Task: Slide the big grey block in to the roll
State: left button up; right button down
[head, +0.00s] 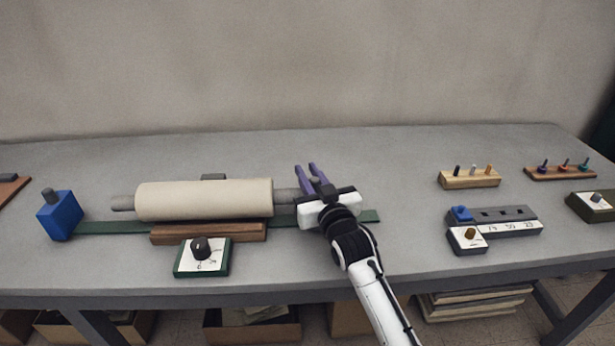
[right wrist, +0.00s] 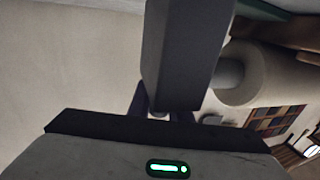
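The big grey block (right wrist: 185,50) fills the upper middle of the right wrist view, dark and close, beside the roll's grey shaft. In the head view my right gripper hides most or all of it. The pale roll (head: 204,199) lies level at the left of the gripper; its end also shows in the right wrist view (right wrist: 262,82). My right gripper (head: 308,172) is at the roll's right shaft. Its two purple fingers stand apart and point away. The block covers part of them in the wrist view, so their grip is unclear. My left gripper is out of view.
A green rail (head: 110,227) runs under the roll, with a blue block (head: 61,215) at its left end. A wooden support (head: 209,233) and a dial box (head: 202,257) stand in front. Peg racks (head: 470,179) and a slotted grey strip (head: 509,229) lie at right.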

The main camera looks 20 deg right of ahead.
jog(key=c, duration=1.6)
grip_release()
jog(key=shift+w+a+r, duration=0.1)
jog(key=shift+a, duration=0.2)
jog(key=shift+s, duration=0.25)
jog(key=s, duration=1)
jog(key=shift+p, duration=0.3)
